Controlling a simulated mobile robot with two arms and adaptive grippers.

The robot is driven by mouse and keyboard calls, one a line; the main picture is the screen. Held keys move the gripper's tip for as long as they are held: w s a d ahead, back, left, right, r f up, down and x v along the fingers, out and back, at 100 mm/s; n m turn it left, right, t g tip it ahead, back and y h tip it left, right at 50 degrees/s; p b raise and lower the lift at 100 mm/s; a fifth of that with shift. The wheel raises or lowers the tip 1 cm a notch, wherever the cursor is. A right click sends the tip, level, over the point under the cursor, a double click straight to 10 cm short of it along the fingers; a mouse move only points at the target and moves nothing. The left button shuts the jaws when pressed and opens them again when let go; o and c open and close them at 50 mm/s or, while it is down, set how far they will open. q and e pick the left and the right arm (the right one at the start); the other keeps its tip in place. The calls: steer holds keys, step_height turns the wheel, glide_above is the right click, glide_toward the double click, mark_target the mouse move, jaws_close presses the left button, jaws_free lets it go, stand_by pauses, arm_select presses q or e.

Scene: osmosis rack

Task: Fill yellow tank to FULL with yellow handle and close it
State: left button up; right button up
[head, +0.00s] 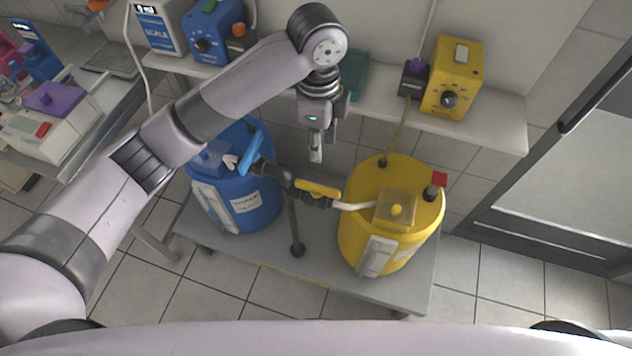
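The yellow tank (357,224) stands upright on the right of a low grey bench. A clear square box with a yellow knob (396,210) sits on its top, beside a red-capped fitting (437,181). The yellow handle (318,188) lies level on the pipe between the two tanks, with a white hose running from it to the yellow tank. My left gripper (316,146) hangs pointing down above and behind the yellow handle, apart from it. Its fingers look close together, but their gap is unclear. My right gripper is not in view.
A blue tank (252,203) with a blue handle (250,154) stands left of the pipe. A wall shelf (490,128) behind carries a yellow device (453,78) and blue device (213,32). A glass-panelled door (570,170) is at right. A cluttered table is at left.

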mark_target(317, 186)
arm_select(q)
steer(key=f+p, duration=0.1)
steer(key=f, duration=0.7)
steer(key=f+p, duration=0.2)
steer(key=f, duration=0.6)
steer(key=shift+a+f, duration=0.2)
steer(key=shift+f, duration=0.15)
steer(key=shift+c, duration=0.3)
jaws_close()
